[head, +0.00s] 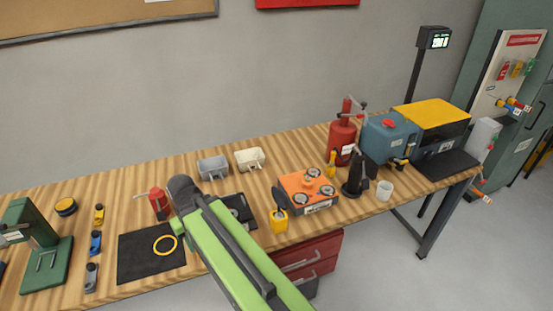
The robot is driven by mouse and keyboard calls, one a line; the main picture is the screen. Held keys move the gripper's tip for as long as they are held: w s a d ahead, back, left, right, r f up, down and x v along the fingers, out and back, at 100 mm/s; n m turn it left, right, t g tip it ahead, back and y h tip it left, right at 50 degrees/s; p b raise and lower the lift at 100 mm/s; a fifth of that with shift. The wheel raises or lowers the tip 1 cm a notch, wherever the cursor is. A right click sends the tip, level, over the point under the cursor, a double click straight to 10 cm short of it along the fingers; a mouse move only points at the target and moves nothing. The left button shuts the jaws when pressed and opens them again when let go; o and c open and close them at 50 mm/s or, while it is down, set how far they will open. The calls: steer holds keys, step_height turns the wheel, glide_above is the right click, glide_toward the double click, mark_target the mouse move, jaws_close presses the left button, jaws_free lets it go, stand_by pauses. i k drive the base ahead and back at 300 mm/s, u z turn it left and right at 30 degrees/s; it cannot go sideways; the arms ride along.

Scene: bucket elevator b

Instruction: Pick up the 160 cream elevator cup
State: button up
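A cream elevator cup (250,159) sits on the wooden bench towards the back, open side up. A grey cup (213,167) of similar shape stands just left of it, with a small gap between them. Any number on the cups is too small to read. My green arm reaches in from the bottom, and its dark joint lies left of and nearer than the cups. My gripper cannot be made out in this view, so I cannot tell its distance from the cream cup.
An orange unit with round fittings (307,192) stands right of the cups. A red bottle-like tool (342,137) and a blue machine (389,135) stand further right. A black mat (140,262) with a yellow ring (165,244) lies at left. Bare bench (285,157) shows right of the cream cup.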

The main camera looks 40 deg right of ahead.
mark_target(253, 158)
steer(key=z, duration=0.15)
steer(key=i, duration=0.8)
steer(key=z, duration=0.4)
steer(key=k, duration=0.5)
steer(key=u, duration=1.15)
steer(key=i, duration=0.45)
steer(key=u, duration=0.05)
